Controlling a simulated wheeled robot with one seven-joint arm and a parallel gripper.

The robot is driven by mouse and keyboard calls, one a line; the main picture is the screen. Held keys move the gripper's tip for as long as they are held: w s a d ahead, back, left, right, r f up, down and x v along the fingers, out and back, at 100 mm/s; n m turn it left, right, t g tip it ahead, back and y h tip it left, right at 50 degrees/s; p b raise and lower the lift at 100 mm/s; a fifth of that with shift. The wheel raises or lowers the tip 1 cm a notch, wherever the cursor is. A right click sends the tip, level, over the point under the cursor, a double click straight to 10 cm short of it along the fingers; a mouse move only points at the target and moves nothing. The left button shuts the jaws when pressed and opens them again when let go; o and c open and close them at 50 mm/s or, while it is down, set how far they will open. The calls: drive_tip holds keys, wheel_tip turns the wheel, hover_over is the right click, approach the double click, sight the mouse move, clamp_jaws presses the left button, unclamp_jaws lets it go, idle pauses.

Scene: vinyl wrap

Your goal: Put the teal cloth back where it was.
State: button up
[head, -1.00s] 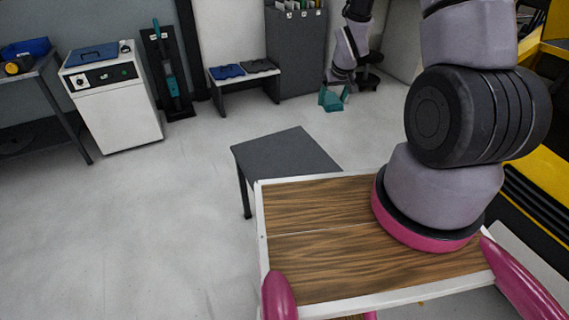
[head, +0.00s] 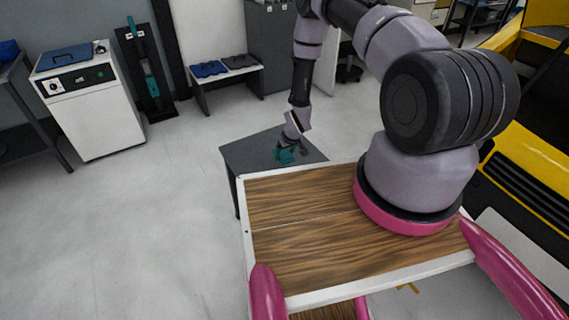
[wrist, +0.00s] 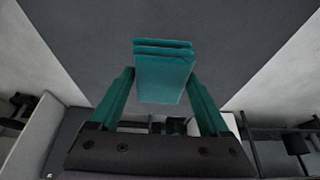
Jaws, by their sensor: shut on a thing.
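The teal cloth (wrist: 164,80) is a small folded stack of layers in the wrist view, held between the two teal fingers of my gripper (wrist: 162,73). My gripper is shut on it. In the head view my gripper (head: 287,156) is over the dark grey table (head: 240,157), near its middle. The cloth is hard to tell from the teal fingers there. In the wrist view a plain grey surface lies beyond the cloth. I cannot tell whether the cloth touches the tabletop.
My wooden-topped base stands close to the grey table's near edge. A low bench (head: 227,77) with a blue folded cloth (head: 209,69) and a dark one (head: 239,61) is at the back. A white cabinet (head: 95,110) is at left. A yellow machine (head: 535,130) is at right. Open floor lies left.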

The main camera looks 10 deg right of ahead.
drive_tip(key=shift+f, duration=2.55)
drive_tip(key=o, duration=1.2)
drive_tip(key=shift+f, duration=0.1)
drive_tip(key=shift+c, duration=0.2)
drive_tip(key=v, duration=1.2)
